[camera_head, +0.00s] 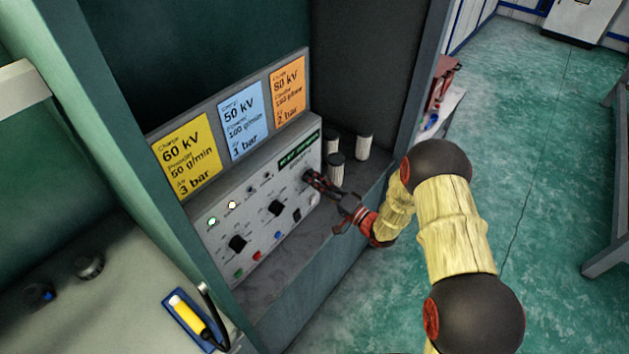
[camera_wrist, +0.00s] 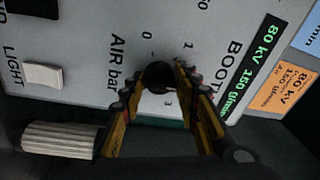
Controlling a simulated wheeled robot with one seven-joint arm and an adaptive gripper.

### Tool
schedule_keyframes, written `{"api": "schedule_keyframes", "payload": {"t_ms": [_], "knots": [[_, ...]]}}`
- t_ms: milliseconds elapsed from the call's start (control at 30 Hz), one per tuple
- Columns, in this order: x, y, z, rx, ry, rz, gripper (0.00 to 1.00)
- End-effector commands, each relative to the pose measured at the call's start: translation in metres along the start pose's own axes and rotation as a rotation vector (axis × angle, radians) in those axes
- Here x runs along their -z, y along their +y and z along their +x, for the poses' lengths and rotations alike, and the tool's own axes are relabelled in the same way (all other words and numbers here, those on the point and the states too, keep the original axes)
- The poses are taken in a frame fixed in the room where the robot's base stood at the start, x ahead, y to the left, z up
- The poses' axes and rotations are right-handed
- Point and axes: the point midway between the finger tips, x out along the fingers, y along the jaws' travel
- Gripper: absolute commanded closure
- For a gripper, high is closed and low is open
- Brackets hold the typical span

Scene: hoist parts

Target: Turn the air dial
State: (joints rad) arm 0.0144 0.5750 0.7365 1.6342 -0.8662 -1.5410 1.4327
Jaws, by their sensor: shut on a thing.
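The air dial (camera_wrist: 158,73) is a round black knob on the grey control panel (camera_head: 258,207), beside the printed words "AIR bar". Scale marks 0, 1 and 3 show around it in the wrist view. My gripper (camera_head: 313,180) reaches the right end of the panel in the head view. In the wrist view my gripper (camera_wrist: 158,84) has its two fingers shut on the air dial, one on each side. The fingers cover parts of the dial, and I cannot tell exactly where its pointer stands.
Two more black dials (camera_head: 276,208) (camera_head: 238,243) and coloured buttons are on the panel. A green display (camera_wrist: 246,68) reads 80 kV. A light switch (camera_wrist: 43,76) is near the dial. Ribbed pale cylinders (camera_head: 364,146) stand on the ledge. Yellow, blue and orange cards (camera_head: 287,91) hang above.

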Motion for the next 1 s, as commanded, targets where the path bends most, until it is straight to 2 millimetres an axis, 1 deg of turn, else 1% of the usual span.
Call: {"api": "schedule_keyframes", "payload": {"t_ms": [33, 567, 600, 867, 1000], "knots": [[0.0021, 0.0002, -0.0002, -0.002, 0.005, 0.008, 0.94], [0.0013, 0.0013, -0.0006, -0.005, 0.006, 0.031, 0.94], [0.0013, 0.0014, -0.0006, -0.005, 0.006, 0.031, 0.67], [0.0003, 0.0009, -0.0004, -0.004, 0.004, 0.031, 0.52], [0.0000, 0.0007, -0.0003, -0.004, 0.003, 0.031, 0.51]]}}
